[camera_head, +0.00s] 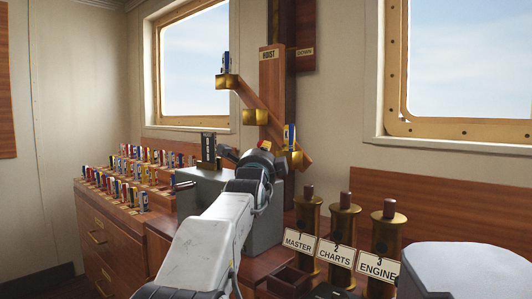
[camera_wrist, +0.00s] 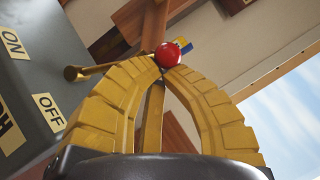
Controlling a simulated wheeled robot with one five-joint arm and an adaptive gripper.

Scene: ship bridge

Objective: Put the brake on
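A grey box (camera_head: 266,228) stands on the wooden counter behind my arm; its face (camera_wrist: 65,45) fills the left of the wrist view. It carries an ON label (camera_wrist: 13,43) and an OFF label (camera_wrist: 48,111), plus a partly cut-off label. A thin brass lever (camera_wrist: 105,68) comes out of the box and ends in a red ball knob (camera_wrist: 168,54). My gripper (camera_wrist: 166,67) has its yellow fingers drawn together, with both tips at the knob. In the head view my gripper (camera_head: 262,150) is above the box and hides the lever.
Rows of small coloured cylinders (camera_head: 130,175) stand on the stepped cabinet at left. A HOIST post (camera_head: 270,90) with a slanted beam rises behind the box. Brass cylinders labelled MASTER, CHARTS (camera_head: 342,225) and ENGINE stand at right.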

